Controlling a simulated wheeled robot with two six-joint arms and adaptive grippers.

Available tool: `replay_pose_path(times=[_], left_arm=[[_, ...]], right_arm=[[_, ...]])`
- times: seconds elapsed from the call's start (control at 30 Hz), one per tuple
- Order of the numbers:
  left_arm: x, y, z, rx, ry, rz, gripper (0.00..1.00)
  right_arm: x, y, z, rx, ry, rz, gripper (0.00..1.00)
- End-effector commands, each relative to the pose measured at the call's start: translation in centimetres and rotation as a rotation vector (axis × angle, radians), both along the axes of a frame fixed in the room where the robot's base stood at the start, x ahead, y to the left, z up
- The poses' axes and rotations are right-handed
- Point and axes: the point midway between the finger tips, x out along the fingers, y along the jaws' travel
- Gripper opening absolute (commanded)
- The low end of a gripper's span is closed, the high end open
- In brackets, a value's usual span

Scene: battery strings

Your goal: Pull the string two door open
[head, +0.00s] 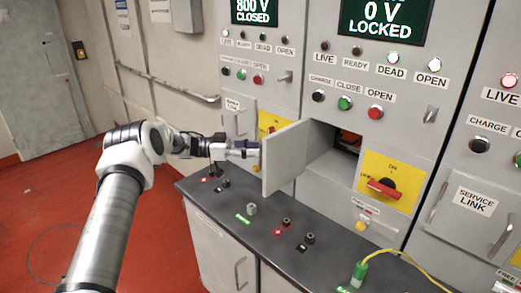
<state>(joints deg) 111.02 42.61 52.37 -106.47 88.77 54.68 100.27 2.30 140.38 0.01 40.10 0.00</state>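The string two door (284,160) is a grey panel on the middle cabinet. It stands swung out towards me from its left side, and the dark compartment (337,150) behind it is exposed, with something orange inside. My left gripper (252,149) reaches in from the left and lies at the outer face of the door, close to its free edge. Whether it touches the door, and whether its fingers are open or shut, is too small to tell. The door's handle is not visible. My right gripper is not in view.
The middle screen (386,20) reads 0 V LOCKED. A red rotary switch (383,188) sits right of the compartment. The dark counter (330,256) below carries several terminals and a green plug (358,274) with a yellow cable. A closed service link door (466,215) is at right.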

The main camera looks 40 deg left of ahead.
Motion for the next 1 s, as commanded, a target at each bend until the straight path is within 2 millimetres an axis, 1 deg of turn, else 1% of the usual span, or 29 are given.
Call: replay_pose_path(times=[0.03,0.2,0.3,0.4,0.5,1.0], left_arm=[[-0.7,1.2,0.0,-0.001,-0.002,0.005,0.37],[-3.1,5.0,0.0,0.001,-0.002,0.004,0.37],[-4.1,6.7,-0.1,0.001,-0.001,0.004,0.37],[-4.7,7.7,0.0,0.001,-0.002,0.002,0.37],[-5.0,8.0,0.0,0.001,-0.001,0.001,0.37],[-5.0,8.0,0.0,-0.001,-0.001,0.0,0.37]], right_arm=[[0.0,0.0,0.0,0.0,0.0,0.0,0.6],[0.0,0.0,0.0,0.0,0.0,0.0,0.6],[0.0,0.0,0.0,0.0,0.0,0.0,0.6],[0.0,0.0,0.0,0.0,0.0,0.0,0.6],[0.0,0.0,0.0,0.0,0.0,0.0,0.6],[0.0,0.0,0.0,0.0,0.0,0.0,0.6]])
